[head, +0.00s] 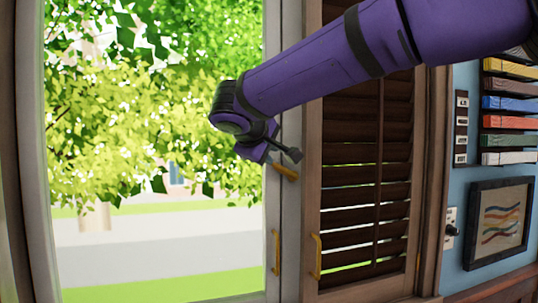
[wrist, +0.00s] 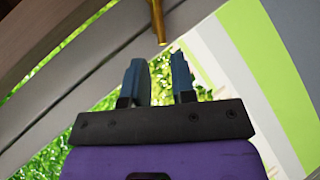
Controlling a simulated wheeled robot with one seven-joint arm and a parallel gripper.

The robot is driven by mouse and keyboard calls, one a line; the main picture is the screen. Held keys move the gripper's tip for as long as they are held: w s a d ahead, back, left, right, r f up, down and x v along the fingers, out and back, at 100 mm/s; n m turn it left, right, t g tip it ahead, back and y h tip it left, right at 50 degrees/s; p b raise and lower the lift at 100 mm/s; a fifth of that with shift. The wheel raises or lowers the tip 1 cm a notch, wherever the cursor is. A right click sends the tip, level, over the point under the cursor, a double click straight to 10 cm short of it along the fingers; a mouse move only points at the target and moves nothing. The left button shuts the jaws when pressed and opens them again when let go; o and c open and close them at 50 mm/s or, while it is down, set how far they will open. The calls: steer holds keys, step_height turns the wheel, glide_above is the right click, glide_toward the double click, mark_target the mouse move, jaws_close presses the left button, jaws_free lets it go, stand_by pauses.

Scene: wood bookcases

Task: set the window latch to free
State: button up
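The window latch (head: 285,172) is a small brass-yellow lever on the pale window frame, slanting down to the right just below my gripper (head: 284,152) in the head view. In the wrist view the latch (wrist: 157,20) is a brass rod coming in from the top edge. Its tip lies just beyond the fingertips of my gripper (wrist: 157,62), roughly in line with the gap between them. The two fingers are apart with nothing between them. The latch's pivot is not clear in either view.
A brass pull (head: 276,252) is lower on the window frame, and another pull (head: 316,256) is on the dark louvred shutter (head: 365,165) to the right. A framed picture (head: 499,222) and a rack of coloured items (head: 510,103) are on the blue wall.

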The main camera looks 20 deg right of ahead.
mark_target(284, 170)
steer(key=shift+f, duration=0.1)
steer(key=c, duration=0.3)
steer(key=d+f+n+h, duration=0.1)
steer(key=f+h, duration=0.1)
steer(key=d+f+n+t+h, duration=0.1)
steer(key=f+n, duration=0.1)
steer(key=f, duration=0.1)
steer(key=d+f+n+t+h, duration=0.1)
steer(key=f+n+h, duration=0.1)
steer(key=shift+s+d+f+h, duration=0.1)
steer(key=shift+f+h, duration=0.2)
jaws_close()
steer(key=s+a+f+n+t+y, duration=0.35)
steer(key=f+n+t+y, duration=0.3)
steer(key=n+t, duration=0.55)
steer(key=shift+n+g+h, duration=0.5)
steer(key=shift+g+h, duration=0.05)
steer(key=shift+g, duration=0.05)
steer(key=shift+s+r+x, duration=0.15)
steer(key=shift+r+x, duration=0.05)
steer(key=shift+x, duration=1.85)
steer(key=shift+s+r+x, duration=0.15)
steer(key=shift+r+x, duration=0.05)
steer(key=shift+x, duration=1.85)
steer(key=shift+s+r+x, duration=0.1)
steer(key=shift+r+x, duration=0.1)
steer(key=shift+x, duration=1.85)
